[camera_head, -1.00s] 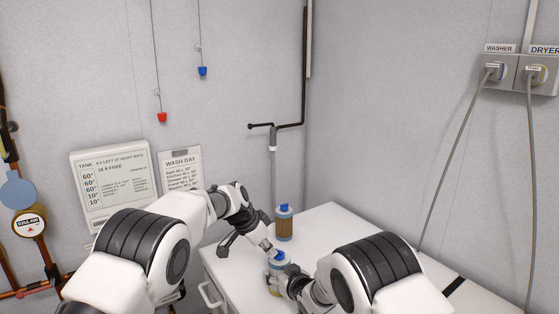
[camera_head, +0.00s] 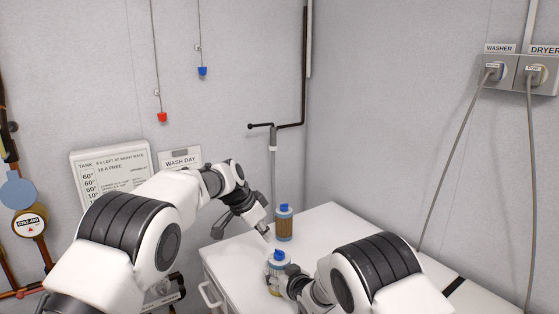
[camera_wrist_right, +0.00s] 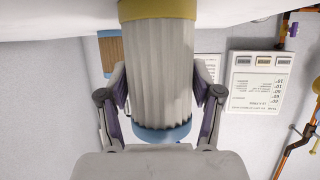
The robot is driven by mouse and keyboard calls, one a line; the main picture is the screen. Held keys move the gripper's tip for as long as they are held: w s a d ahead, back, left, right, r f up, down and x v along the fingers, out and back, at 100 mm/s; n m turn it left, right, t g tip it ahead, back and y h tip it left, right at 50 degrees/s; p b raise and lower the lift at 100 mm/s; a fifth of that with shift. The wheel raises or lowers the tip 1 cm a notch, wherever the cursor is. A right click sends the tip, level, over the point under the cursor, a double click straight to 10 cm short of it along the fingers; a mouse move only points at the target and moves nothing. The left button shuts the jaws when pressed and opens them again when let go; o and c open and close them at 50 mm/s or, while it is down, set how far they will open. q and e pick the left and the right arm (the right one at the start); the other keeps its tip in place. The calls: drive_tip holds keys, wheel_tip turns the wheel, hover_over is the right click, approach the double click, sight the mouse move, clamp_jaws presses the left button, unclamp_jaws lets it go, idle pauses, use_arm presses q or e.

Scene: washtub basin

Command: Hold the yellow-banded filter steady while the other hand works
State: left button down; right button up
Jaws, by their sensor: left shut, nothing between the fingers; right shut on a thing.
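The yellow-banded filter (camera_head: 275,273) stands on the white top in the head view, with a blue cap. My right gripper (camera_head: 285,283) is shut on its side. In the right wrist view the pale pleated filter (camera_wrist_right: 158,70) appears inverted, yellow band at the top and blue cap at the bottom. There the right gripper's fingers (camera_wrist_right: 160,95) press on both sides of it. My left gripper (camera_head: 267,234) is shut and empty, just above the filter's cap and slightly left of it, apparently clear of it.
A brown filter with a blue cap (camera_head: 284,226) stands close behind, near the left gripper. The white top (camera_head: 335,225) is clear to its right. A wall pipe (camera_head: 273,170) runs down behind.

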idle(0.3)
drive_tip(key=o, duration=1.6)
drive_tip(key=shift+c, duration=0.2)
